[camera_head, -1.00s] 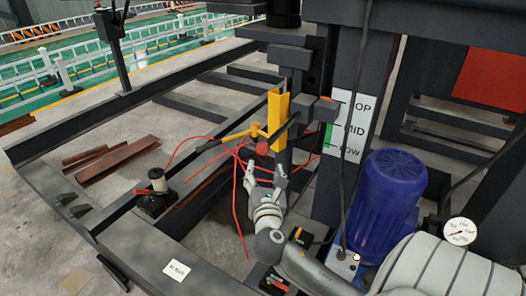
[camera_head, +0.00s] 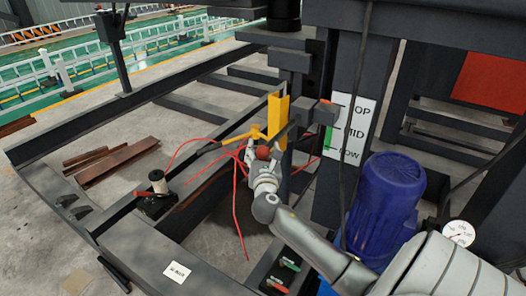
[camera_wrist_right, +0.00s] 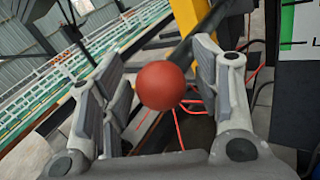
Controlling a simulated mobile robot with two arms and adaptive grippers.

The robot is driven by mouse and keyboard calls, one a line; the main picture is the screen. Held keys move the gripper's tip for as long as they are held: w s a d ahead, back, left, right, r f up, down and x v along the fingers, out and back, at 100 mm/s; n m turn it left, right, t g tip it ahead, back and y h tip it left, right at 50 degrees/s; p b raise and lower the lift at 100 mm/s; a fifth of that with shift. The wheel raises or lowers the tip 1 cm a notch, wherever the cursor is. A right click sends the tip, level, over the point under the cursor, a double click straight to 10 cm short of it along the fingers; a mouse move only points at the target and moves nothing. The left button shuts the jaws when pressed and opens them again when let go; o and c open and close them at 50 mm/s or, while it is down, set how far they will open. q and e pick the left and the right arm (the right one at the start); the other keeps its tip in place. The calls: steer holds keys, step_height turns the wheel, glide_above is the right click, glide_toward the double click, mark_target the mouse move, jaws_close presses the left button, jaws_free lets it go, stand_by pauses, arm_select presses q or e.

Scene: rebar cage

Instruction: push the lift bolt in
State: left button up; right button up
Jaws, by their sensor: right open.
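A red ball knob (camera_head: 263,153) sits on the end of a dark rod beside a yellow upright plate (camera_head: 277,115). A yellow bar (camera_head: 240,137) sticks out to the left of that plate. No part is labelled as the lift bolt, so I cannot tell which one it is. My right gripper (camera_head: 257,158) is open, right at the knob. In the right wrist view the red knob (camera_wrist_right: 165,86) shows between the spread fingers, with no clear contact. My left gripper is not in view.
A TOP/MID/LOW scale (camera_head: 353,128) is on the post to the right. A blue motor (camera_head: 385,205) and a dial gauge (camera_head: 459,232) stand at right. Thin red cords (camera_head: 237,190) hang around the gripper. Dark steel beams (camera_head: 130,240) frame the front.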

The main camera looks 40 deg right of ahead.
mark_target(271, 143)
steer(key=shift+r, duration=0.1)
jaws_close()
steer(key=d, duration=0.2)
steer(key=w+d, duration=0.1)
steer(key=d, duration=0.1)
steer(key=shift+w+d+r, duration=0.1)
steer(key=shift+d, duration=0.2)
steer(key=shift+r, duration=0.2)
steer(key=shift+c, duration=1)
jaws_free()
steer(key=shift+o, duration=1)
steer(key=shift+w+f, duration=0.2)
steer(key=shift+w, duration=0.05)
steer(key=shift+s+f, duration=0.1)
